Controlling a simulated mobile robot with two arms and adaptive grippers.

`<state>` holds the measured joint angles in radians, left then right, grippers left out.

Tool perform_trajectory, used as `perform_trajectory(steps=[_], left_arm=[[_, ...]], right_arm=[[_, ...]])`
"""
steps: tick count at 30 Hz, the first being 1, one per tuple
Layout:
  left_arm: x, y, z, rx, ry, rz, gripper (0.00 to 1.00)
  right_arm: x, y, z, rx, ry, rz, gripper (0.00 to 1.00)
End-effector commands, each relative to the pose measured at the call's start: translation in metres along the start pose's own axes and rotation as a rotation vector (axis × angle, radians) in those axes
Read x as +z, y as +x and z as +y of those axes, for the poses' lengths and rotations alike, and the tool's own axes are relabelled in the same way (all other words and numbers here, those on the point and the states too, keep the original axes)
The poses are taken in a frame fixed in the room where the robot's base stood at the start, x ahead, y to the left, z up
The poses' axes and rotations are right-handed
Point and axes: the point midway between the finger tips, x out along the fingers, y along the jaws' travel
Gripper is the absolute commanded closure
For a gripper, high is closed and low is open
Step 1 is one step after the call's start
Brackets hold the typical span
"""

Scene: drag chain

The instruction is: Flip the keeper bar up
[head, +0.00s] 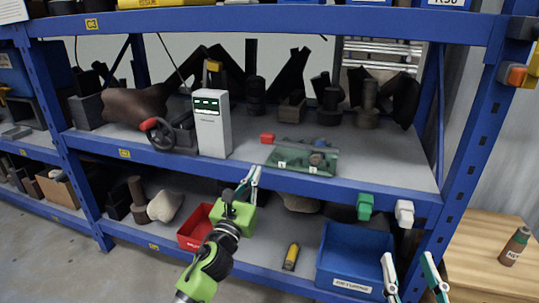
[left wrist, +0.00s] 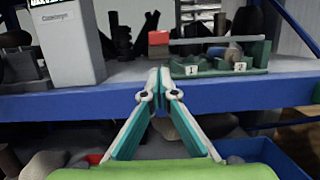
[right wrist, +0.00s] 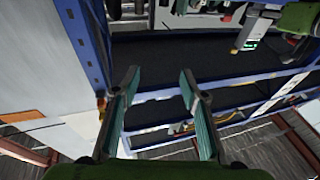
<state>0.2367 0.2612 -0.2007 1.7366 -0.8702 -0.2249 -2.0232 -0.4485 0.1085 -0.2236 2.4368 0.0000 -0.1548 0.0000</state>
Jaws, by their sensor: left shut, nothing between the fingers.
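A green fixture (head: 302,160) with tags 1 and 2 sits near the front edge of the middle shelf. A thin bar with a red end block (head: 267,138) runs along its back; I take this as the keeper bar. In the left wrist view the bar (left wrist: 205,41) looks level above the fixture (left wrist: 262,57), its red end (left wrist: 158,37) at the left. My left gripper (head: 256,170) is shut and empty at the shelf front, left of the fixture and apart from the bar. My right gripper (head: 410,257) is open and empty, low at the right.
Below are a red bin (head: 192,228) and a blue bin (head: 350,252). A wooden table (head: 480,255) is at the right.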

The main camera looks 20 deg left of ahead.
Motion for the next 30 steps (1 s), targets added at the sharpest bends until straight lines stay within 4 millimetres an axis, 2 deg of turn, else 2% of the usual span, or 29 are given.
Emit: perform_trajectory(steps=[6,10,14,21,25,30], left_arm=[[-0.001,0.002,0.000,0.000,-0.003,0.001,1.00],[-0.001,0.013,0.000,0.000,-0.005,0.000,1.00],[-0.001,0.034,0.000,0.001,-0.005,-0.001,1.00],[-0.002,0.077,0.000,0.000,-0.005,0.000,1.00],[-0.002,0.090,0.000,0.001,-0.006,0.002,1.00],[-0.002,0.099,0.000,0.000,-0.005,0.003,1.00]], right_arm=[[0.000,0.000,0.000,0.000,0.000,0.003,0.60],[-0.006,0.000,-0.001,-0.002,0.001,0.036,0.60],[-0.022,0.000,-0.003,-0.007,0.004,0.117,0.60],[-0.065,-0.010,-0.008,-0.017,0.012,0.329,0.60],[-0.083,-0.017,-0.009,-0.020,0.016,0.418,0.60],[-0.095,-0.023,-0.010,-0.022,0.019,0.477,0.60]])
